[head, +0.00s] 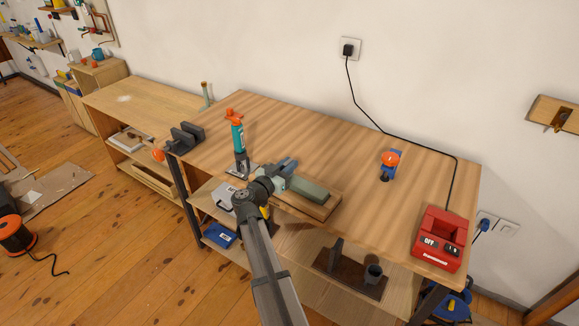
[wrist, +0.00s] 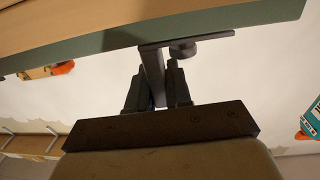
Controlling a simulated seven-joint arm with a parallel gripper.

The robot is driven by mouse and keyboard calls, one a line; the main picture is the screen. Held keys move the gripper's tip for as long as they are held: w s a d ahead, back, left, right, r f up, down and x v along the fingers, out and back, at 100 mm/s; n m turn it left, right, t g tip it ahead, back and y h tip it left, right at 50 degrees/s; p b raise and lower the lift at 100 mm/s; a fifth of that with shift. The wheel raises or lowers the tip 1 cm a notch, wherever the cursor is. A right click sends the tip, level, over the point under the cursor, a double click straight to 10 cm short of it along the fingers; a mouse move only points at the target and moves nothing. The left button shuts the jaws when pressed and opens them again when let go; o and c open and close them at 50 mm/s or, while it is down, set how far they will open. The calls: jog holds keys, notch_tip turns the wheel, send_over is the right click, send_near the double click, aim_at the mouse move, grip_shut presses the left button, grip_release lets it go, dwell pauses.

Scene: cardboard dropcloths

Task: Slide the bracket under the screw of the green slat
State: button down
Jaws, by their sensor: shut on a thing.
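The green slat (head: 310,189) lies on a wooden board on the bench; its edge (wrist: 215,38) crosses the top of the wrist view, which looks upside down. My gripper (head: 284,168) is beside the slat's near-left end. In the wrist view my gripper (wrist: 157,85) is shut on the upright leg of a dark grey bracket (wrist: 152,72). The bracket's flat plate runs along the slat's edge. A round dark screw head (wrist: 184,50) shows against the plate, which appears between it and the slat. Whether they touch is unclear. The screw is not distinguishable in the head view.
A teal and orange tool (head: 238,137) stands left of my gripper. A grey vise-like block (head: 185,137) is at the bench's left end. A blue clamp with an orange top (head: 389,163) and a red box (head: 441,240) stand to the right. The bench's back middle is clear.

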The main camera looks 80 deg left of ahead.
jog(key=c, duration=1)
grip_release()
jog(key=shift+o, duration=0.2)
jog(key=v, duration=1.3)
jog(key=shift+s+d, duration=0.2)
jog(key=shift+s, duration=0.15)
